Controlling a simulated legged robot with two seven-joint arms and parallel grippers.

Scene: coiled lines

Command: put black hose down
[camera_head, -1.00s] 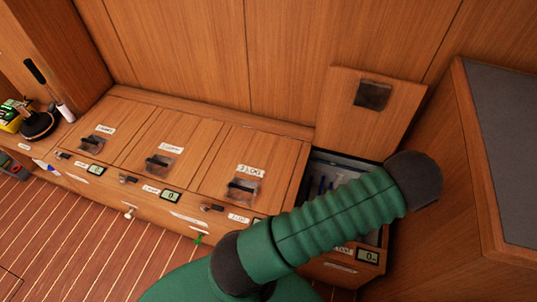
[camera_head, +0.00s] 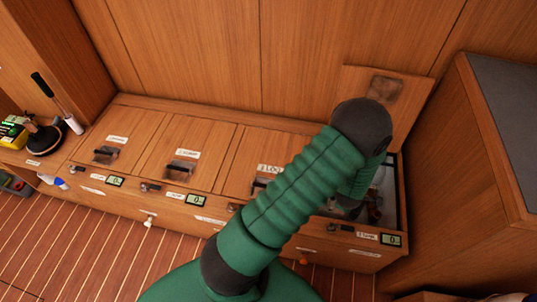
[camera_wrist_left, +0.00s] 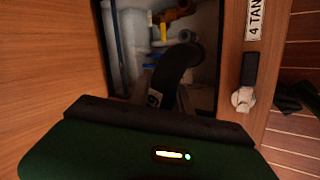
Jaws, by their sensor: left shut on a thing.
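The black hose (camera_wrist_left: 178,68) shows in the left wrist view as a dark curved piece inside the open locker. My left gripper (camera_wrist_left: 160,98) is shut on it; the fingers are dark and hard to make out. In the head view my green arm bends down into the open locker (camera_head: 391,215) at the right end of the row, and its forearm hides most of the gripper and the hose. I cannot tell whether the hose touches the locker floor. My right gripper is not in view.
The locker's raised lid (camera_head: 413,100) leans against the wall. In the left wrist view, a brass fitting (camera_wrist_left: 180,11) and pale containers sit inside. A black latch (camera_wrist_left: 249,68) is on the front edge. Closed lids lie to the left; a tall cabinet (camera_head: 450,170) stands right.

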